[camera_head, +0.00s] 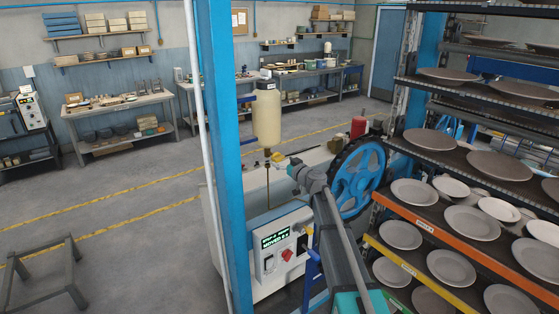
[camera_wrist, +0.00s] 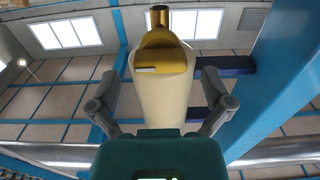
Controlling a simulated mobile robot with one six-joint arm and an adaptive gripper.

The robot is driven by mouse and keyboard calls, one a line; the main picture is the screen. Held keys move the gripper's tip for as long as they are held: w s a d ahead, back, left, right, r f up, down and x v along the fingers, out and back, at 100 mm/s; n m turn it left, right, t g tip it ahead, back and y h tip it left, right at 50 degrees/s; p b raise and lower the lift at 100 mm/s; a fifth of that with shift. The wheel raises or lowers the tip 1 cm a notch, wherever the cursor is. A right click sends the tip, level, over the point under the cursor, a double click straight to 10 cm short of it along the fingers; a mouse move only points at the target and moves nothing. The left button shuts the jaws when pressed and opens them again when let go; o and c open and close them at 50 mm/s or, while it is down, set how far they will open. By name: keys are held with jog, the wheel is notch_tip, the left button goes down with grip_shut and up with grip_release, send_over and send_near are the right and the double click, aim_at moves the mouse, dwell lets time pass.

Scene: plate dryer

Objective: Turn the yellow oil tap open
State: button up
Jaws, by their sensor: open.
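The yellow oil tap (camera_wrist: 163,62) shows in the wrist view at the lower end of a cream oil bottle (camera_wrist: 163,100), with a brass tube end above it in the picture. In the head view the bottle (camera_head: 266,120) hangs upright beside a blue post, and the small yellow tap (camera_head: 278,157) is below it. My gripper (camera_wrist: 158,82) is open, its two grey fingers apart on either side of the bottle and tap in the picture. It looks empty; whether a finger touches the tap cannot be told. In the head view my gripper (camera_head: 297,168) is just right of the tap.
The blue post (camera_head: 222,150) stands close left of the bottle. A control box (camera_head: 278,250) with a lit display is below. A blue wheel (camera_head: 357,173) and a rack of plates (camera_head: 470,190) stand to the right. Open floor (camera_head: 130,220) lies to the left.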

jog(key=shift+x, duration=1.2)
jog(key=c, duration=1.1)
jog(key=shift+o, duration=0.2)
